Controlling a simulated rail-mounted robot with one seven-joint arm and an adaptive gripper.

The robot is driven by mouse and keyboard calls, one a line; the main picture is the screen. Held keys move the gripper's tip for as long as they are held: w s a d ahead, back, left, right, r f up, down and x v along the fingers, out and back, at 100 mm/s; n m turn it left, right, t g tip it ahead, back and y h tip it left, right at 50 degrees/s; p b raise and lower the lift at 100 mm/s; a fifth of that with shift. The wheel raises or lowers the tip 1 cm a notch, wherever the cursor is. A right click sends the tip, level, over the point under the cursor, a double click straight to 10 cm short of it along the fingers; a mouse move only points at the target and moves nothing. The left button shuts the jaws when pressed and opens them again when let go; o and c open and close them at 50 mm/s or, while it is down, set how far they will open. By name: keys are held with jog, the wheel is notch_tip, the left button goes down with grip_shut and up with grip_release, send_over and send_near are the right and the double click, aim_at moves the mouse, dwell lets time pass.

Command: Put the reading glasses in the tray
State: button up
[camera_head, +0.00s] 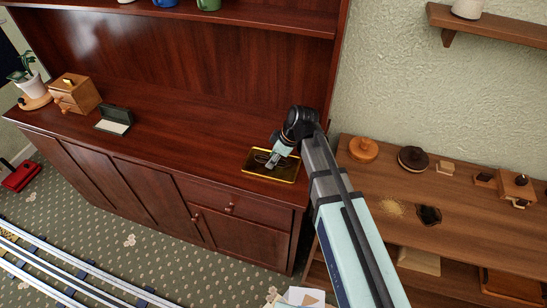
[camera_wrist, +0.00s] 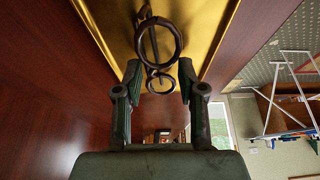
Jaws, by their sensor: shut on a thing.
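The gold tray (camera_head: 286,178) lies on the dark red wooden cabinet top, near its right end. The dark-framed reading glasses (camera_head: 261,157) are over the tray; whether they touch its floor I cannot tell. In the wrist view the glasses (camera_wrist: 177,48) show round rims, one extending past my fingertips and one between the fingers. The tray (camera_wrist: 205,25) fills the area behind them. My gripper (camera_wrist: 158,75) is shut on the glasses. In the head view my gripper (camera_head: 276,158) is low over the tray and hides part of it.
A dark open box (camera_head: 115,118), a wooden box (camera_head: 75,93) and a potted plant (camera_head: 30,85) stand at the cabinet's left. A lower wooden shelf unit (camera_head: 465,225) with several small items is on the right. The cabinet top (camera_head: 190,140) left of the tray is clear.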

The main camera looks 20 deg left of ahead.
jog(key=shift+f, duration=0.15)
jog(key=o, duration=1)
jog(key=b+v, duration=0.2)
jog(key=v, duration=1)
jog(key=shift+b, duration=0.35)
